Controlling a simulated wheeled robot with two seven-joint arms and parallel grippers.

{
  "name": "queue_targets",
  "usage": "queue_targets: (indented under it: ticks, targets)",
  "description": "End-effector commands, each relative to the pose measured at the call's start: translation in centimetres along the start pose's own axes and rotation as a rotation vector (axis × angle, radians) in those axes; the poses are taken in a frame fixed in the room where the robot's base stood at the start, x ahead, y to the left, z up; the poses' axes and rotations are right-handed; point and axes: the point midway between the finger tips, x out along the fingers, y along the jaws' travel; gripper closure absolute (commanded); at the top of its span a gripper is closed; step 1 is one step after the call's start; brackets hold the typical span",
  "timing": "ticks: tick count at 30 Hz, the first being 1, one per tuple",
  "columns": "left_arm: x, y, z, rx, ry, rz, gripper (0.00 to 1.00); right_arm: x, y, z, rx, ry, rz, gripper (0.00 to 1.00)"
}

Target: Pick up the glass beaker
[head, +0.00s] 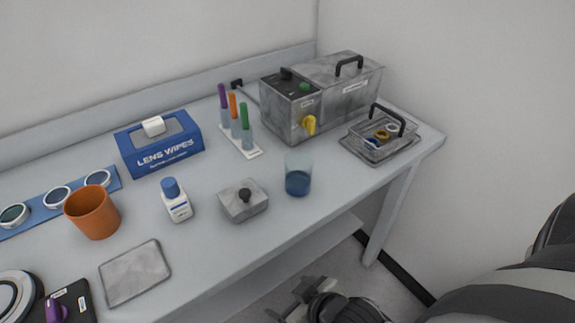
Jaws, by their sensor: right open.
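The glass beaker (298,177) stands upright near the front edge of the table, right of the middle of the head view. It is clear, with dark blue liquid in its lower part. My right gripper (290,299) is at the bottom of the view, below and in front of the table's front edge. It is open, empty and well apart from the beaker. My left gripper is not in view.
A test tube rack (243,147), a grey machine (325,90) and a wire basket (378,145) stand behind. A white bottle (175,203) and orange cup (92,212) are further left.

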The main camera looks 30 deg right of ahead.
Motion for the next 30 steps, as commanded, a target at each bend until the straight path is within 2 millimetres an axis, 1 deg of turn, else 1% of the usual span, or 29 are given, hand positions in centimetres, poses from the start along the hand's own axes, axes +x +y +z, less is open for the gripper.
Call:
queue_targets:
  ticks: [1, 4, 8, 11, 12, 15, 17, 20, 23, 24, 26, 27, 30]
  targets:
    - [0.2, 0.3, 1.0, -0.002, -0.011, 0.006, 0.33, -0.2, 0.4, -0.2, -0.001, -0.037, 0.007, 0.17]
    - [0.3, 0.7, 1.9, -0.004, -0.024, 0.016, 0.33, -1.5, 1.1, -0.3, -0.007, -0.13, 0.024, 0.17]
    - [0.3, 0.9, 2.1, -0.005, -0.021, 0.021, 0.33, -3.5, 2.0, -0.3, -0.055, -0.236, 0.046, 0.17]
    - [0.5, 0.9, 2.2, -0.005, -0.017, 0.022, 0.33, -5.4, 3.5, -0.5, -0.192, -0.304, 0.078, 0.17]
    - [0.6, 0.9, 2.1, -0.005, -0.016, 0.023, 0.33, -6.1, 4.2, -0.7, -0.292, -0.323, 0.093, 0.17]
    - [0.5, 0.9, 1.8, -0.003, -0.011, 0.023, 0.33, -7.0, 5.8, -1.5, -0.534, -0.336, 0.127, 0.17]
    - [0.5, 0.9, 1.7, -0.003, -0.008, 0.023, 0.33, -7.3, 6.7, -2.1, -0.685, -0.335, 0.149, 0.17]
    - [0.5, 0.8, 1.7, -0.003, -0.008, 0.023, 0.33, -7.7, 8.1, -3.5, -0.96, -0.329, 0.192, 0.17]
    - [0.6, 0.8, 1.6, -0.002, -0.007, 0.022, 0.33, -8.1, 9.4, -5.2, -1.284, -0.323, 0.247, 0.17]
    - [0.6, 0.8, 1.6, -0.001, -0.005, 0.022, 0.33, -8.2, 9.9, -6.0, -1.432, -0.322, 0.274, 0.17]
    - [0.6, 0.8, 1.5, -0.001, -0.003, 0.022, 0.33, -8.4, 10.5, -7.4, -1.672, -0.325, 0.322, 0.17]
    - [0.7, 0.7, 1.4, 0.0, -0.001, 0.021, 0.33, -8.7, 10.8, -8.4, -1.84, -0.333, 0.358, 0.17]
    - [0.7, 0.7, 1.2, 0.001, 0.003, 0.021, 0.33, -9.2, 11.1, -10.6, -2.236, -0.365, 0.451, 0.17]
